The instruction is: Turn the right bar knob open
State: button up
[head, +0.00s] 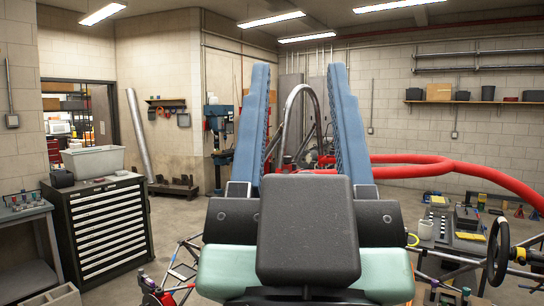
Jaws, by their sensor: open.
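My gripper (299,72) fills the middle of the head view, with two long blue stepped fingers standing wide apart and pointing away from the camera. It is open, and no object is held between its fingers. My dark grey and mint-green arm parts hide much of what lies below it. I cannot make out the right bar knob for certain. A curved grey tube (313,90) shows behind the gap between the fingers.
A dark drawer cabinet (103,233) with a grey bin (93,161) stands at left. Red tubes (480,172) cross the right side above a cluttered bench. A black steering wheel (496,252) stands at far right. Some bare floor shows between the cabinet and my arm.

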aim_at(287, 159)
jog(key=i+l+u, duration=0.15)
jog(key=i, duration=0.45)
jog(key=i+l+u, duration=0.1)
jog(key=i+l, duration=0.3)
jog(key=i, duration=0.15)
jog(key=i+l+u, duration=0.15)
jog(key=i+l, duration=0.2)
jog(key=i, duration=0.25)
jog(key=i+l+u, duration=0.1)
jog(key=i+l, duration=0.3)
jog(key=i, duration=0.15)
